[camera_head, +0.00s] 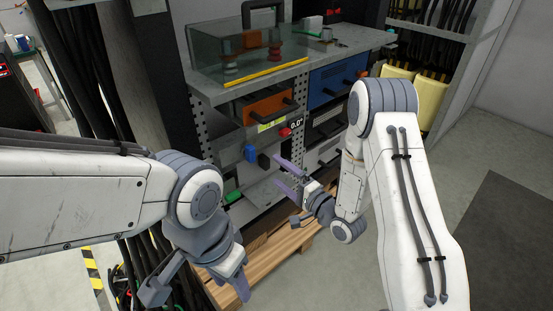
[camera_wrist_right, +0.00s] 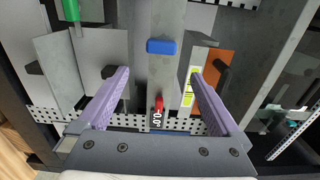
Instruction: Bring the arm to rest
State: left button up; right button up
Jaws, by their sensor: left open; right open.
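My right arm reaches in from the right in the head view. Its gripper (camera_head: 279,170) is open and empty, in front of the rack of drawers and panels. In the right wrist view the two purple fingers (camera_wrist_right: 160,74) stand wide apart, with a blue knob (camera_wrist_right: 160,46) and a red knob (camera_wrist_right: 158,102) seen between them. I see no clear contact with either. My left arm comes in from the left, and its gripper (camera_head: 197,287) hangs open and empty low down, over dark cables and near the wooden pallet.
The grey rack top (camera_head: 345,42) carries a glass case (camera_head: 215,60). An orange drawer (camera_head: 268,104) and a blue drawer (camera_head: 338,78) sit below it. A wooden pallet (camera_head: 285,243) lies under the rack. Floor is clear at the right, around a dark mat (camera_head: 505,235).

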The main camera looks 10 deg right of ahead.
jog(key=s+a+r+n+g+h+p, duration=0.55)
jog(key=r+n+g, duration=0.2)
jog(key=n, duration=0.25)
jog(key=s+d+r+n+g+h+p, duration=0.1)
jog(key=s+r+n+g, duration=0.1)
jog(key=s, duration=0.7)
jog(key=s+d+r+n+g+h+p, duration=0.1)
jog(key=s+r+n+g, duration=0.1)
jog(key=s, duration=0.6)
jog(key=s+d+r+n+g+h+p, duration=0.1)
jog(key=s+r+n+g+h+p, duration=0.1)
jog(key=s, duration=0.7)
notch_tip(320, 180, up, 4)
jog(key=shift+s+f+n+g, duration=0.1)
jog(key=shift+s+n+g, duration=0.35)
jog(key=shift+n, duration=0.65)
jog(key=shift+w+d, duration=0.1)
jog(key=shift+w, duration=0.05)
